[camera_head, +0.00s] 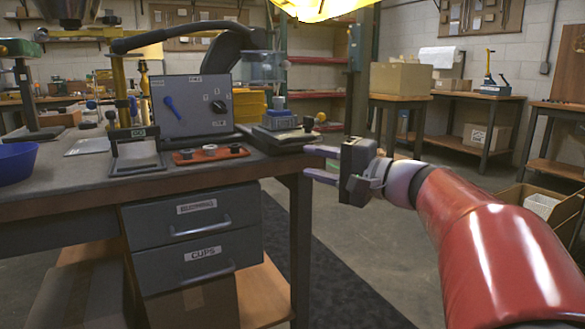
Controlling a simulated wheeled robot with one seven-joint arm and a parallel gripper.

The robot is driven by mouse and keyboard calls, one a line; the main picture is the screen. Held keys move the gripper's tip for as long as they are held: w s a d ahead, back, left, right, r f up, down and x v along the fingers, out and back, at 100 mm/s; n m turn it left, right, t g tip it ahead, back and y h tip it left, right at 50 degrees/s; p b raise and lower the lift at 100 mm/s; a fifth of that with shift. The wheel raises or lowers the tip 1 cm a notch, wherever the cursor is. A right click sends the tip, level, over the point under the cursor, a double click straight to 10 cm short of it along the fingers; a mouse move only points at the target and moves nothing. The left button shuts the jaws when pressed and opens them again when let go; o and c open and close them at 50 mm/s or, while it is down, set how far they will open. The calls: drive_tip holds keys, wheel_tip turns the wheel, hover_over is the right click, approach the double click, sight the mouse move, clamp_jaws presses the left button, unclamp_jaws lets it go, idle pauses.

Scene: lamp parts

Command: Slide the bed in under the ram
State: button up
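A small press with a clear guard (262,67) stands at the right end of the workbench. Low under the guard is a grey block on a dark flat bed (285,138), which reaches towards the bench's right edge. A dark round knob (308,122) shows at its right side.
A grey control box (192,105) with a blue lever, a red strip with knobs (210,154) and a small framed stand (137,155) occupy the bench. A blue bowl (17,162) is at left. Drawers (200,240) are below. Open floor lies right of the bench.

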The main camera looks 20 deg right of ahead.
sight(305, 140)
drive_tip(key=w+r, duration=0.1)
drive_tip(key=w, duration=0.1)
drive_tip(key=w+r+t, duration=0.1)
drive_tip(key=w, duration=0.1)
drive_tip(key=w+r+m+t, duration=0.1)
drive_tip(key=w, duration=0.2)
drive_tip(key=shift+d+r, duration=0.1)
drive_tip(key=shift+d, duration=0.05)
clamp_jaws()
idle(0.3)
